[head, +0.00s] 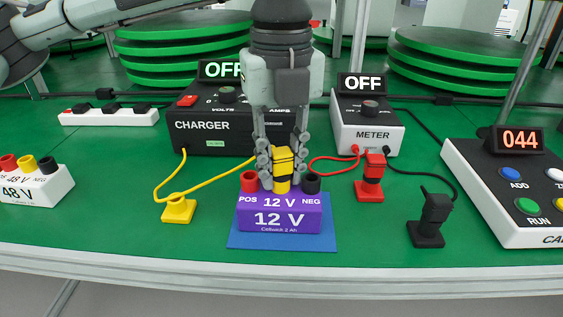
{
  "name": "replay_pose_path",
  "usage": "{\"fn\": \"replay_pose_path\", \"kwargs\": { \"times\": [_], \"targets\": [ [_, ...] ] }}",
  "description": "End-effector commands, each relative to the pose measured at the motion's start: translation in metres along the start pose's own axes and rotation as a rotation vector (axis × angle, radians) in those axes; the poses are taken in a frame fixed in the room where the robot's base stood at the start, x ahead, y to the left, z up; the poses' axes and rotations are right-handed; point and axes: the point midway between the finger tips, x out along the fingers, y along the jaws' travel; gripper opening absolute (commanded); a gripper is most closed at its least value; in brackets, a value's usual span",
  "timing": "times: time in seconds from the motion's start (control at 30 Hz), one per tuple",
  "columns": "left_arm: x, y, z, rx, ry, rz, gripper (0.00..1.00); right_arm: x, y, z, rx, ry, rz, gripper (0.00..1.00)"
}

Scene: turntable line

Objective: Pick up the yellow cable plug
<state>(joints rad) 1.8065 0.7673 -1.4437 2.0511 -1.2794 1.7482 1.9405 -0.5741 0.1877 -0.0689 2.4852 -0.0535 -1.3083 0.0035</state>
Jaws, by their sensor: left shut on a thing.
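The yellow cable plug (283,161) is between the fingers of my left gripper (282,172), which is shut on it. The gripper points straight down over the middle of the purple 12 V battery (279,219), between its red POS post (249,181) and black NEG post (312,183). The plug's lower end is at the battery's middle post; I cannot tell whether it is seated. A yellow cable (222,179) runs from the charger (205,135) toward the plug. The yellow stand (178,210) at left is empty. My right gripper is not in view.
A red plug (372,176) and a black plug (434,217) stand at right, cabled to the meter (366,134). A 48 V battery (37,187) is at far left, a button panel (508,188) at far right. The battery rests on a blue mat (279,241); the front table strip is clear.

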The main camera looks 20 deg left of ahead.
Motion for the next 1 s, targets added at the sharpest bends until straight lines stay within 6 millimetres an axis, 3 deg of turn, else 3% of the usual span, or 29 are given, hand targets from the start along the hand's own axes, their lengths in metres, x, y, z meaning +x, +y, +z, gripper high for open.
{"fn": "replay_pose_path", "kwargs": {
  "times": [0.27,0.5,0.8,0.97,1.0],
  "targets": [
    [-0.008,-0.001,0.000,-0.001,-0.001,-0.004,0.00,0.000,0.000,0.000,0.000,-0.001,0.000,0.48],
    [-0.043,-0.002,0.000,0.000,-0.004,-0.007,0.00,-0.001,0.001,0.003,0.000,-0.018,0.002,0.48],
    [-0.083,0.069,0.004,-0.005,-0.003,-0.008,0.00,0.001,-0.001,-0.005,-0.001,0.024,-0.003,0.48],
    [-0.103,0.099,0.006,-0.004,-0.004,-0.006,0.00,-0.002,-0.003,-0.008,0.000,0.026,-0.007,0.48],
    [-0.105,0.102,0.006,-0.004,-0.003,-0.004,0.00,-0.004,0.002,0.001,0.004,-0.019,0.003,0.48]
  ]
}}
